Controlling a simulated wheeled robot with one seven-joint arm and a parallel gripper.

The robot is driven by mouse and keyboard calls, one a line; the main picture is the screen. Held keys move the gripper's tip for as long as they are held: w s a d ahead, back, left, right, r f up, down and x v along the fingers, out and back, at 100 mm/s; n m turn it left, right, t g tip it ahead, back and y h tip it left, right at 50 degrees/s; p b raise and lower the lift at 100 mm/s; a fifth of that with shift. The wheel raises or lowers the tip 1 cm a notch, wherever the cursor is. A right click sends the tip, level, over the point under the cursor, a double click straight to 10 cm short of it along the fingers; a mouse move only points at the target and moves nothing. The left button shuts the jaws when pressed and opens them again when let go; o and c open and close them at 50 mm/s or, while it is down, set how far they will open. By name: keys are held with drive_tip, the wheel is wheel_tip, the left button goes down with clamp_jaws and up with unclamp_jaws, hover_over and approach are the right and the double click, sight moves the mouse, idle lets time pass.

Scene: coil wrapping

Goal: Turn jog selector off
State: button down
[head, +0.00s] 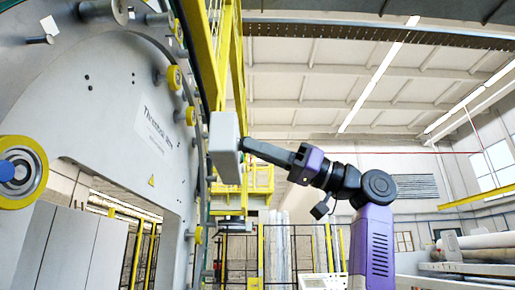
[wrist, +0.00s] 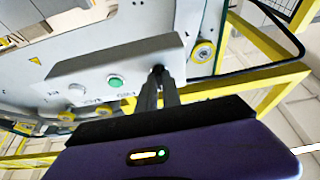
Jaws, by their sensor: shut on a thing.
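A grey control box (head: 224,147) is mounted at the edge of the large grey ring machine. In the wrist view the box face (wrist: 135,65) carries a pale button (wrist: 77,90), a green button (wrist: 115,81) and a dark selector knob (wrist: 157,69) near its right end. The labels are too small and tilted to read surely. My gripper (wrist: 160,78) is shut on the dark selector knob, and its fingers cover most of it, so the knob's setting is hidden. In the head view my gripper (head: 243,147) reaches the box's right side.
The ring machine (head: 110,90) with yellow rollers (head: 175,77) fills the left side. A yellow frame (head: 238,60) rises behind the box. A black cable (wrist: 285,30) curves near the box in the wrist view. Open room lies right of my arm.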

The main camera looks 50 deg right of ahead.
drive_tip(key=c, duration=1.5)
unclamp_jaws()
drive_tip(key=b+v, duration=0.2)
drive_tip(key=v, duration=0.6)
drive_tip(key=shift+b, duration=0.4)
